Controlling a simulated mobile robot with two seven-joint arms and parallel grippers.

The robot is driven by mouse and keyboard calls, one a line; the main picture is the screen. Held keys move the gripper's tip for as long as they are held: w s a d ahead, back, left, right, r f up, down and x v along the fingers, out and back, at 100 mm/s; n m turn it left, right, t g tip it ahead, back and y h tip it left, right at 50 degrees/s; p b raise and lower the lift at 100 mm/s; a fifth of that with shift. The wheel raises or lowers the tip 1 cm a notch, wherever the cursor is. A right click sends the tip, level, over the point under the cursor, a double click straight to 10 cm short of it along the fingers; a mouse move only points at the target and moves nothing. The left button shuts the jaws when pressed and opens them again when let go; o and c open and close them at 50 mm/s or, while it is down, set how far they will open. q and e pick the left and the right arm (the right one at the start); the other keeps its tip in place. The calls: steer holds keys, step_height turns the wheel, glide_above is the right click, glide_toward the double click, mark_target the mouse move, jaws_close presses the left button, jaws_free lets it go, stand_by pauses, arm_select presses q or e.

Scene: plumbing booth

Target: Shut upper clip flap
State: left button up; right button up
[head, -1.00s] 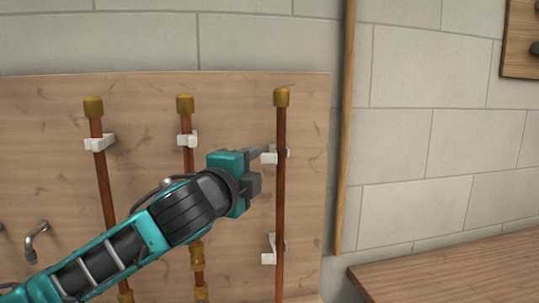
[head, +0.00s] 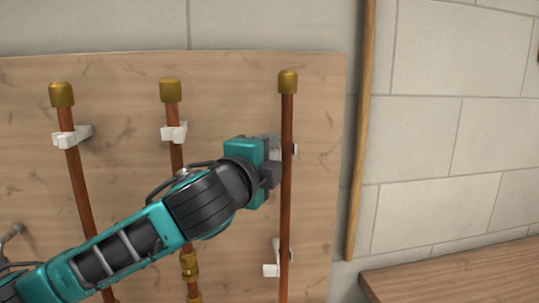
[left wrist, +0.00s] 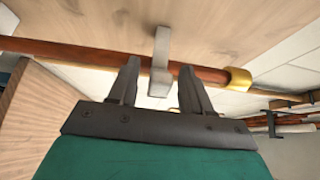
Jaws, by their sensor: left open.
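The right-hand copper pipe (head: 287,200) with a brass cap stands upright against the wooden panel. Its white upper clip (head: 294,149) is mostly hidden behind my left gripper (head: 272,170) in the head view. In the left wrist view, the upper clip (left wrist: 161,45) lies between the spread, open fingers of my left gripper (left wrist: 159,64), with the pipe (left wrist: 90,53) running across behind the fingertips. The gripper holds nothing that I can see. I cannot tell how far the clip's flap stands open, or whether a finger touches it. My right gripper is not in view.
A white lower clip (head: 274,263) sits lower on the same pipe. Two more capped pipes (head: 78,180) with white clips stand to the left. A wooden bench top (head: 450,275) is at lower right, in front of a block wall (head: 440,150).

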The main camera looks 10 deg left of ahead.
arm_select(q)
jaws_close()
stand_by(0.3)
